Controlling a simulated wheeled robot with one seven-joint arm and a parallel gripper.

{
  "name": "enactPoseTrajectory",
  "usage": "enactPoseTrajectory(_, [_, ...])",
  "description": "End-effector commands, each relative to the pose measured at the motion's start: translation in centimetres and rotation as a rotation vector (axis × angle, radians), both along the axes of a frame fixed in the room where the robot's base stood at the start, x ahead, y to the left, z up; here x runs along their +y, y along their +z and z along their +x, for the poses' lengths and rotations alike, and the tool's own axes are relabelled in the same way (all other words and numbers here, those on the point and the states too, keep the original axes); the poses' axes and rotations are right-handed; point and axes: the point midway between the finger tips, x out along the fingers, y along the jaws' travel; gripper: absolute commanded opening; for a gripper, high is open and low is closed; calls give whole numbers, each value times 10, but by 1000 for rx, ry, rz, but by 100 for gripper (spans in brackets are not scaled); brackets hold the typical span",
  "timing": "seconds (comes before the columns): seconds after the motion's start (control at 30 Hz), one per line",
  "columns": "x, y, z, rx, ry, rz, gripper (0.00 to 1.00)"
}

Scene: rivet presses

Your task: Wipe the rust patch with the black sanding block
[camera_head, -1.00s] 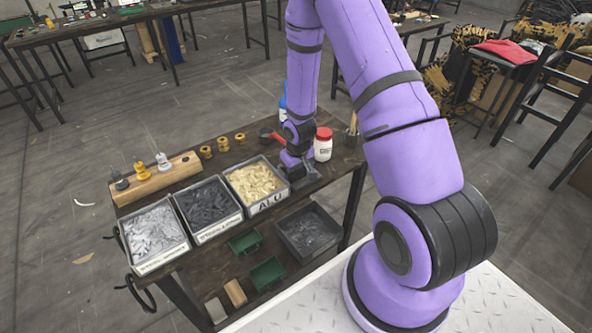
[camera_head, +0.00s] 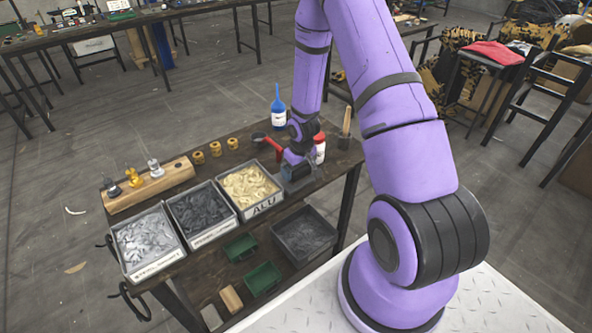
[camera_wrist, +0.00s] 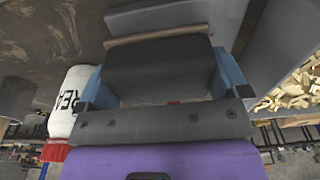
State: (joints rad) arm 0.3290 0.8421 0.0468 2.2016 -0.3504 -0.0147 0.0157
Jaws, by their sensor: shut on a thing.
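My gripper (camera_wrist: 160,88) is shut on the black sanding block (camera_wrist: 160,68), its blue fingers on either side in the wrist view. A thin brown strip shows along the block's far edge. In the head view my gripper (camera_head: 297,174) is low over the bench, just right of the tray of tan pieces. The block cannot be made out clearly there. A dark surface with tan, mottled streaks (camera_wrist: 45,28) shows at the upper left of the wrist view; I cannot tell whether it is the rust patch. Contact between block and surface cannot be told.
A white bottle with red lid (camera_head: 320,150) stands close right of my gripper. A blue bottle (camera_head: 278,108) and red scoop (camera_head: 268,142) are behind. Trays of tan (camera_head: 272,207), dark (camera_head: 213,236) and silver pieces (camera_head: 157,268) line the front left. A brush handle (camera_head: 346,122) stands right.

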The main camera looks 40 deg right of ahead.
Motion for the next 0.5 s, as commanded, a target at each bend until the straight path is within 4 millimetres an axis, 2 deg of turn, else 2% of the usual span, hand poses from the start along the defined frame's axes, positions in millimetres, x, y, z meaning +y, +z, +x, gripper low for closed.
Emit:
enactPoseTrajectory(0.17, [0,5,1,-3,-1,-1,74])
enactPoseTrajectory(0.5, [-1,33,1,-3,-2,-1,74])
